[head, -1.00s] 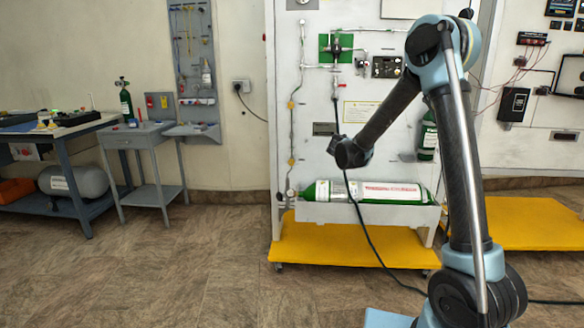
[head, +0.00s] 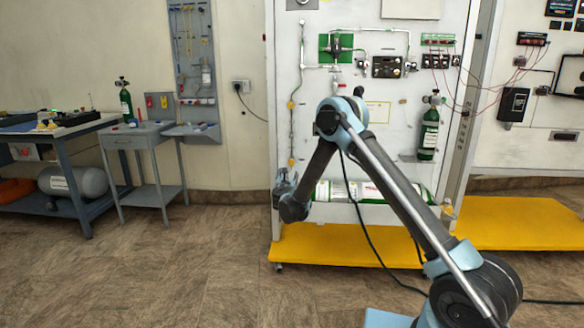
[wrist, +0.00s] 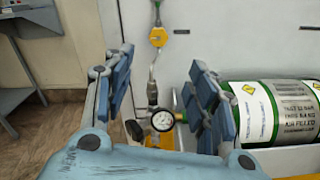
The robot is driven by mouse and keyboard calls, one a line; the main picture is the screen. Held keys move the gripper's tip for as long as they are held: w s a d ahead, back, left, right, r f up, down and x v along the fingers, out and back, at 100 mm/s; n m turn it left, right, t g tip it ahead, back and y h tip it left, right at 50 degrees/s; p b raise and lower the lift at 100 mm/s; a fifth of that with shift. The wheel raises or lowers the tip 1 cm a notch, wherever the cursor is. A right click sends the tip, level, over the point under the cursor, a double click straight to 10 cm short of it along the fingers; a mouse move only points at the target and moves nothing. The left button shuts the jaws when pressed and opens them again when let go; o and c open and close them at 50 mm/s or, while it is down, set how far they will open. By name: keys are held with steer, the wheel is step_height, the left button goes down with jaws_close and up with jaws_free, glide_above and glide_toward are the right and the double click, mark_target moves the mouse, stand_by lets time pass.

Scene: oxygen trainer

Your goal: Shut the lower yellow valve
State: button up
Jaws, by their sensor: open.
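The lower yellow valve (head: 291,162) sits on the thin vertical line at the left side of the white panel. In the wrist view it is the yellow fitting (wrist: 157,38) at the top centre, beyond my fingers. My gripper (wrist: 158,78) is open and empty, with one blue-padded finger on each side of the line below the valve. In the head view my gripper (head: 284,178) is at the panel's lower left, just below the valve. I cannot tell the valve handle's exact angle.
A round gauge (wrist: 162,120) shows low between my fingers. A green and white cylinder (wrist: 285,112) lies to the right, close to the right finger. An upper yellow valve (head: 291,104) is higher on the line. A yellow base (head: 340,246) juts out below.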

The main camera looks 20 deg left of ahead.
mark_target(291, 163)
steer(key=x, duration=1.7)
steer(key=shift+w+a+f, duration=0.1)
steer(key=shift+a, duration=0.15)
steer(key=c, duration=1)
